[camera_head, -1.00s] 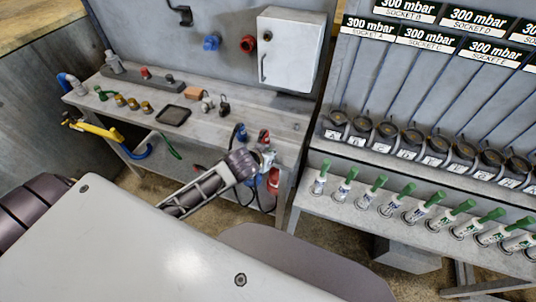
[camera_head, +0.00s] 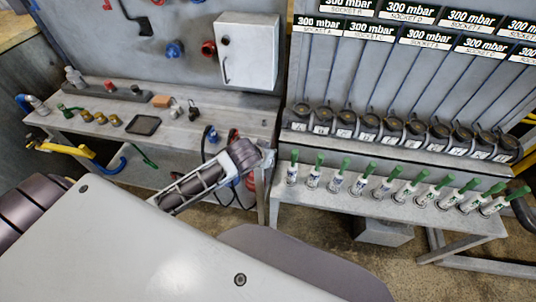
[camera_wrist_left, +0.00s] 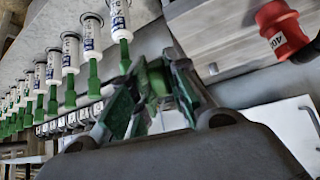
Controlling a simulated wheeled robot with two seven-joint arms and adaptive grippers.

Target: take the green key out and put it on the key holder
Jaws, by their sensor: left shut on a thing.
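My left gripper (camera_head: 264,160) is beside the left end of the right-hand shelf in the head view, its fingertips small there. In the left wrist view, the left gripper (camera_wrist_left: 158,95) is shut on a green piece, the green key (camera_wrist_left: 158,80), mostly hidden between the dark fingers. A row of white cylinders with green handles (camera_head: 338,176) stands on the shelf; the row also shows in the wrist view (camera_wrist_left: 120,20), apart from the fingers. I cannot tell which part is the key holder. My right gripper is not in view.
Above the row are round black sockets (camera_head: 367,127) under "300 mbar" signs. The workbench (camera_head: 185,140) on the left carries small parts and a black tray (camera_head: 143,125). A white cabinet (camera_head: 247,50) hangs behind it. A red connector (camera_wrist_left: 283,30) shows in the wrist view.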

